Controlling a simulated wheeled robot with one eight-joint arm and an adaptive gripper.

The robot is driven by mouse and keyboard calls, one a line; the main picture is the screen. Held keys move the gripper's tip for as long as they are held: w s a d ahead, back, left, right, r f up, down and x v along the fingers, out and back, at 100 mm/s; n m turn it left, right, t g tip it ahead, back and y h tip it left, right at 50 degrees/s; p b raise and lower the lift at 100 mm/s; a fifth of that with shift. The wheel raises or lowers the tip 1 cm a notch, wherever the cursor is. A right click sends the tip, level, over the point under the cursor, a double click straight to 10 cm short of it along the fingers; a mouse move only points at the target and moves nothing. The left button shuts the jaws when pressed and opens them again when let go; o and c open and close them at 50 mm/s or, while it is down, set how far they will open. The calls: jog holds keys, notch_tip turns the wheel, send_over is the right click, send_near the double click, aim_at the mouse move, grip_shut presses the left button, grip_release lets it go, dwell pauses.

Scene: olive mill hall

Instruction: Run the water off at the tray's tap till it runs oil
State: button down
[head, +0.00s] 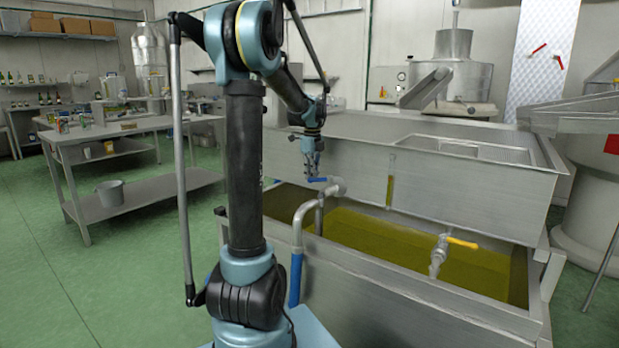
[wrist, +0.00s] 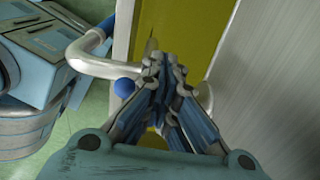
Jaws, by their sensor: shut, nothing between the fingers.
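The steel tray (head: 345,150) stands above a lower trough (head: 400,300) of yellow-green liquid. A tap with a blue lever (head: 317,180) sits low on the tray's front wall; its bent pipe (head: 300,222) leads down to a blue hose (head: 295,280). A second tap has a yellow lever (head: 462,242), pointing right. A sight glass (head: 390,182) shows olive-yellow in its lower part. My gripper (head: 312,172) is shut and empty, just above the blue lever. In the wrist view, my fingertips (wrist: 165,62) are right of the pipe (wrist: 95,67) and a blue lever end (wrist: 124,88). Flow inside the pipe is hidden.
A steel workbench (head: 140,128) with a bucket (head: 110,192) on its lower shelf stands at left. Steel machines (head: 455,70) stand behind the tray and at right. The green floor (head: 60,270) at left is clear. The trough's rim surrounds the taps' lower ends.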

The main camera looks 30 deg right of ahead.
dwell(0.4)
jog(key=shift+s+a+f, duration=0.1)
jog(key=shift+s+a, duration=0.05)
jog(key=shift+s, duration=0.8)
jog(key=shift+s+a+f, duration=0.1)
jog(key=shift+s+a, duration=0.1)
jog(key=shift+s, duration=0.75)
jog(key=shift+s+a, duration=0.15)
jog(key=shift+s, duration=0.8)
jog(key=shift+r, duration=0.1)
notch_tip(320, 180, up, 6)
jog(key=shift+w+d+r, duration=0.1)
